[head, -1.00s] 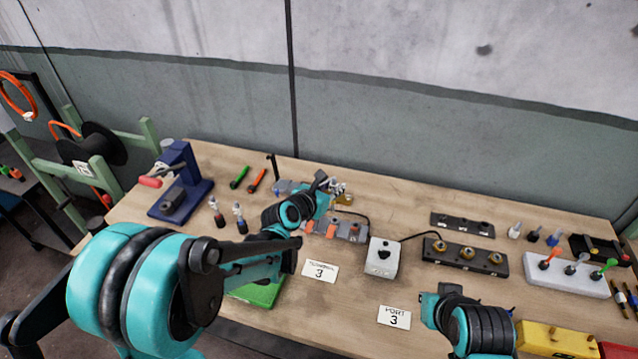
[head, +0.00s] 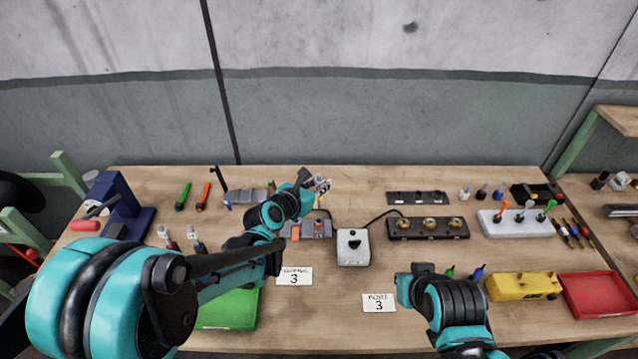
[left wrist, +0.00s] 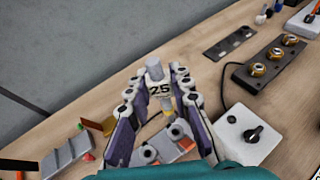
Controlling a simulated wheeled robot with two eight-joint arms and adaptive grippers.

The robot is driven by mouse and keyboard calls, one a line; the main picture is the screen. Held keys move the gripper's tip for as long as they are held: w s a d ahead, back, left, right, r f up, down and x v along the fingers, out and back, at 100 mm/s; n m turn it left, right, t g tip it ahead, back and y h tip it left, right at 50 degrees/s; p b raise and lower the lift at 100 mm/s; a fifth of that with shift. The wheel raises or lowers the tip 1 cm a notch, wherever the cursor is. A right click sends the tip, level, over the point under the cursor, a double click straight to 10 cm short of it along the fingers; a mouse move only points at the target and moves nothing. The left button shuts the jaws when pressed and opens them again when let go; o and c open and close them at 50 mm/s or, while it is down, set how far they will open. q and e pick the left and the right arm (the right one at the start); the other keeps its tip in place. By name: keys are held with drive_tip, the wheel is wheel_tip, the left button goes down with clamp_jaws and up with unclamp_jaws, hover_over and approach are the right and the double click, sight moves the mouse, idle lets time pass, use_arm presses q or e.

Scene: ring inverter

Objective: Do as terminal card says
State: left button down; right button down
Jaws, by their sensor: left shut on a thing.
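The terminal card (head: 294,277), marked 3, lies on the bench in front of the grey terminal block (head: 319,230) with orange parts. The port card (head: 379,302), also marked 3, lies right of it. My left gripper (head: 322,186) is above the bench, behind the terminal block. In the left wrist view my left gripper (left wrist: 158,100) is shut on a grey cylindrical piece (left wrist: 154,70) labelled 25, held between its fingers. The terminal block (left wrist: 172,146) shows beyond the fingers, partly hidden. My right gripper (head: 405,288) is over the front right; its fingertips cannot be made out.
A white switch box (head: 353,258) with a black knob stands right of the block. A dark strip (head: 400,231) with brass ports lies beyond it. A green tray (head: 230,310), yellow box (head: 522,287) and red tray (head: 598,294) line the front.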

sight(319, 206)
use_arm(q)
drive_tip(key=shift+f+b, duration=2)
drive_tip(key=shift+f, duration=0.55)
drive_tip(key=shift+f+b, duration=2)
drive_tip(key=shift+b, duration=0.05)
drive_tip(key=c, duration=1.3)
unclamp_jaws()
drive_tip(key=shift+a, duration=0.1)
drive_tip(key=v, duration=1.2)
